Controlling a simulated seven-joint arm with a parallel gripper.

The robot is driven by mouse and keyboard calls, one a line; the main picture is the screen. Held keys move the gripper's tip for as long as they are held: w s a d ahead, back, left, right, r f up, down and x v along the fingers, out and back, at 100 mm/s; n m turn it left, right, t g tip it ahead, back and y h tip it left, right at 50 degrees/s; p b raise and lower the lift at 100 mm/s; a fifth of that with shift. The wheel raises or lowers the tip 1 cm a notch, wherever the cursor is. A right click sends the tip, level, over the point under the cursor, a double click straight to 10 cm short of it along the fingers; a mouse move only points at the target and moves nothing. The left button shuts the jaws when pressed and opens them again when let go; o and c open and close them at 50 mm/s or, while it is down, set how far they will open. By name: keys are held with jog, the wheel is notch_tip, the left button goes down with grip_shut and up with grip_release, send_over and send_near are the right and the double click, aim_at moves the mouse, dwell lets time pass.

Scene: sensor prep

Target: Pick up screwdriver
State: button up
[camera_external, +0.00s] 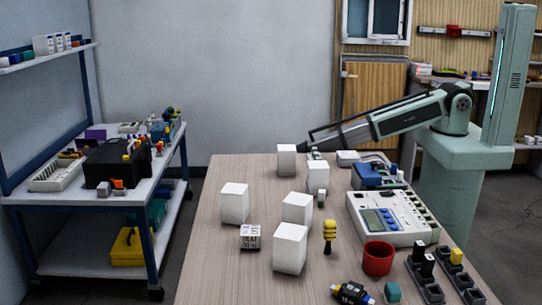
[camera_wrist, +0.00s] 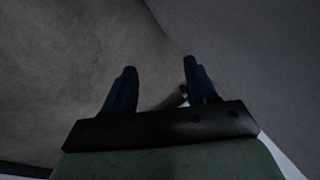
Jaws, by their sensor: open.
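A small yellow-and-black handled tool (camera_external: 329,234), which looks like the screwdriver, stands roughly upright on the table (camera_external: 225,275), left of the red cup. A darker tool-like item (camera_external: 352,293) with yellow and blue parts lies at the front edge; I cannot tell exactly what it is. My gripper (camera_external: 304,149) is at the far end of the table, beside a white block and well away from both. In the wrist view my gripper (camera_wrist: 162,66) has its two blue fingers apart. A small blurred item shows near the right finger; no screwdriver is recognisable there.
Several white blocks (camera_external: 234,203) stand across the table's left and middle. A red cup (camera_external: 378,258), a measuring device (camera_external: 390,217) and black holders (camera_external: 425,277) fill the right side. A printed cube (camera_external: 250,237) sits front left. The left table strip is clear.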

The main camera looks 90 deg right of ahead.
jog(key=w+d+r+m+t, duration=0.15)
jog(key=w+r+t, duration=0.25)
jog(key=w+r, duration=1.65)
jog(key=w+a+r+n+y, duration=0.2)
jog(key=w+a+r+n, duration=0.1)
jog(key=w+a+r, duration=0.7)
jog(key=s+a+r+n+g, duration=0.1)
jog(key=s+a+r+n, duration=0.15)
jog(key=a, duration=0.45)
jog(key=s+a+r+n, duration=0.2)
jog(key=a+r, duration=0.1)
jog(key=a, duration=0.4)
notch_tip(320, 180, up, 8)
jog(key=r+n+g+h, duration=0.1)
jog(key=n+g+h, duration=0.4)
jog(key=n, duration=1.1)
send_over(329, 236)
jog(key=d, duration=0.2)
jog(key=shift+s+a+f, duration=0.1)
jog(key=shift+s+f, duration=0.15)
jog(key=shift+s+a, duration=0.15)
jog(key=shift+s, duration=0.1)
jog(key=shift+f, duration=0.15)
notch_tip(329, 236, down, 8)
jog(key=shift+w+a+f, duration=0.1)
jog(key=shift+w+f, duration=0.1)
jog(key=shift+f, duration=1.15)
jog(key=shift+w+f, duration=0.15)
jog(key=shift+f, duration=1.2)
jog(key=c, duration=1.1)
